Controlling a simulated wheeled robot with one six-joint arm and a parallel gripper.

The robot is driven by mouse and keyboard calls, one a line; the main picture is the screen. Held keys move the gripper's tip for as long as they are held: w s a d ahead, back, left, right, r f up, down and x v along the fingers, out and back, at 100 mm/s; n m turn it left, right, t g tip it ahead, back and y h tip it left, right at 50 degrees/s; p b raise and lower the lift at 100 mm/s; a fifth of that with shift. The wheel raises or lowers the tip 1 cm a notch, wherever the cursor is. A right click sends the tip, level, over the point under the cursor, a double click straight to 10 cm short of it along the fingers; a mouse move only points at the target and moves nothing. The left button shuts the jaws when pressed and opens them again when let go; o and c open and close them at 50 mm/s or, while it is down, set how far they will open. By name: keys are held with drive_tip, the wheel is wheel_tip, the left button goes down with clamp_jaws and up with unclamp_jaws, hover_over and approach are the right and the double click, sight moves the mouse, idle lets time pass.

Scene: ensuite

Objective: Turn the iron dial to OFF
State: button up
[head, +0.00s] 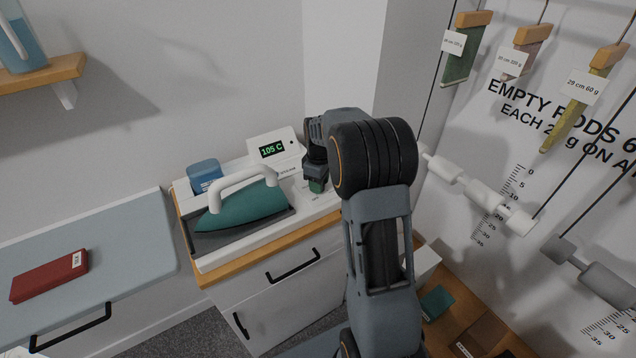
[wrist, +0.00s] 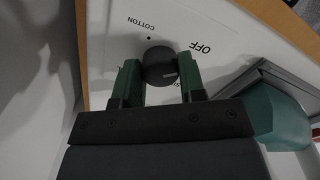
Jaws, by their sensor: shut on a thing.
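The iron dial (wrist: 160,68) is a dark round knob on a white panel in the wrist view. My gripper (wrist: 161,78) is shut on it, with one green finger on each side. The word OFF shows on the panel up and right of the knob, and COTTON up and left. Other labels are partly hidden by the fingers. I cannot tell clearly where the dial points. In the head view my gripper (head: 317,186) is at the panel's right end, and it hides the dial. The teal iron (head: 245,208) with a white handle rests left of it.
A display (head: 272,150) reading 105 C stands behind the iron, beside a blue container (head: 204,176). A blue-grey surface (head: 120,240) with a red book-like object (head: 48,275) is at left. Rods and weights hang on the right wall.

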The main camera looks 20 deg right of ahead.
drive_tip(key=shift+w+n, duration=0.1)
drive_tip(key=shift+n, duration=0.5)
drive_tip(key=o, duration=0.9)
wheel_tip(320, 180, up, 14)
drive_tip(key=shift+f, duration=0.1)
idle(0.7)
